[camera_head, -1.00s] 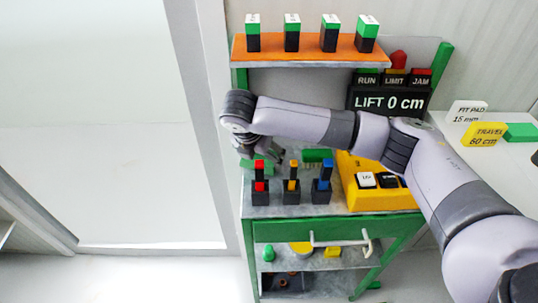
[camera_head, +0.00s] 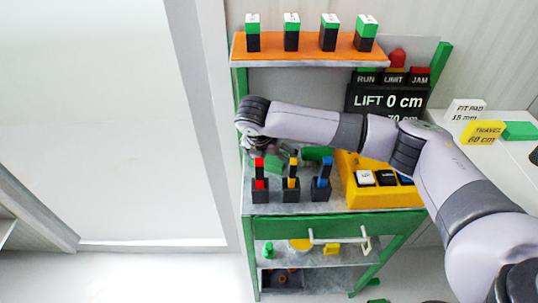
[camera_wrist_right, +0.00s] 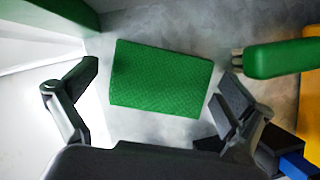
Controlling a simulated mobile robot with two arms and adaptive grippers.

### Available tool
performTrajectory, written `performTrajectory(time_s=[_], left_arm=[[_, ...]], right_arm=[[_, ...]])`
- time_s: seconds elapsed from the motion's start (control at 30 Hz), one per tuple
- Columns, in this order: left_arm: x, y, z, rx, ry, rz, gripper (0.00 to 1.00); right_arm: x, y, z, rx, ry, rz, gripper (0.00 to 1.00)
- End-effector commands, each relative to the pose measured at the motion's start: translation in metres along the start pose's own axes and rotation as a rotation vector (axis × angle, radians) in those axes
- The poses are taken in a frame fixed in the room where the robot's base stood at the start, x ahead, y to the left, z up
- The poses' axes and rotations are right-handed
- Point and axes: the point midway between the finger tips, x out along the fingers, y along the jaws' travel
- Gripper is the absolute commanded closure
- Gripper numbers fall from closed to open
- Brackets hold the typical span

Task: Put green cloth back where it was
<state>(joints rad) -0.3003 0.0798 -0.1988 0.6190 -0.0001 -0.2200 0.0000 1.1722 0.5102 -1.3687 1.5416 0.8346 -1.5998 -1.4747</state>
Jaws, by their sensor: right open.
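The green cloth (camera_wrist_right: 160,84) lies flat on the grey metal tabletop (camera_wrist_right: 125,25) in the right wrist view. It is a textured rectangle. My right gripper (camera_wrist_right: 161,74) is open, with one finger left of the cloth and one right of it, apart from it. In the head view my right gripper (camera_head: 262,146) hangs over the back left of the green-framed cart's top and mostly hides the cloth. My left gripper is not in view.
A green-handled object (camera_wrist_right: 283,58) lies right of the cloth. Black blocks with red (camera_head: 259,184), yellow (camera_head: 291,183) and blue (camera_head: 321,183) parts stand in front. A yellow button box (camera_head: 375,198) is at right; an orange shelf (camera_head: 310,50) with several blocks is above.

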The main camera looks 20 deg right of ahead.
Motion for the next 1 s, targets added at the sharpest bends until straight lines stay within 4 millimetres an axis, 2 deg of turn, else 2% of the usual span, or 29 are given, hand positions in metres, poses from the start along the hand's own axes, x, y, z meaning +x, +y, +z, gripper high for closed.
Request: performTrajectory(time_s=[0.37, 0.47, 0.8, 1.0], left_arm=[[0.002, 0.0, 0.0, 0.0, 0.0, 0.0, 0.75], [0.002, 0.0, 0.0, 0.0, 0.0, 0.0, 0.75], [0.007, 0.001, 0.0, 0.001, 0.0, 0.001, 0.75], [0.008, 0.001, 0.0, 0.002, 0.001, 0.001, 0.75]], right_arm=[[-0.006, 0.001, 0.001, 0.0, -0.001, 0.002, 0.0], [-0.02, 0.001, 0.002, 0.0, -0.002, 0.004, 0.0], [-0.091, 0.001, 0.001, -0.001, -0.002, 0.004, 0.0], [-0.116, 0.001, 0.001, 0.0, 0.0, 0.001, 0.0]])
